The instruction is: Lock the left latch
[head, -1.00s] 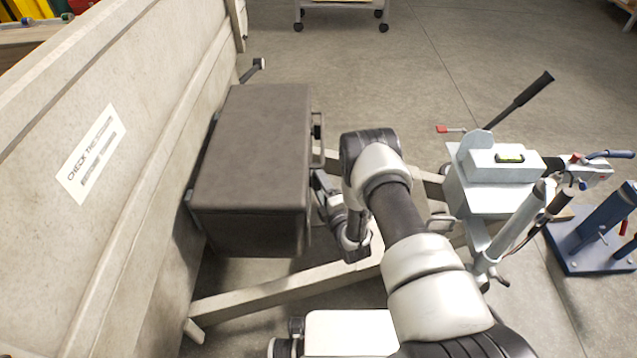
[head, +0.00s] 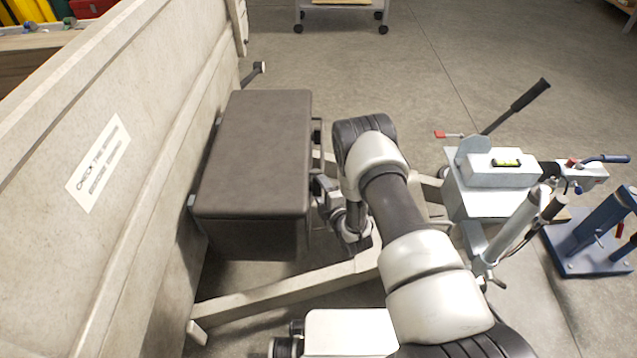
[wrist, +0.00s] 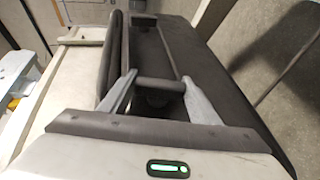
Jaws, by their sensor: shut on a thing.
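A dark grey-brown box (head: 255,155) with its lid down is mounted beside the pale trailer wall. Its latch side faces right. One dark latch (head: 317,131) shows at the far end of that side. My gripper (head: 322,188) is at the nearer part of the same side, partly hidden by my arm. In the wrist view, my gripper (wrist: 160,95) has its two grey fingers on either side of a dark bar (wrist: 160,85) and is shut on it. The bar looks like the nearer latch's handle. Its seating against the box is hidden.
A pale trailer beam (head: 285,290) runs below the box. A pale hitch block with a spirit level (head: 500,168) and a black-handled lever (head: 530,95) stand to the right. A blue stand (head: 600,235) is at far right.

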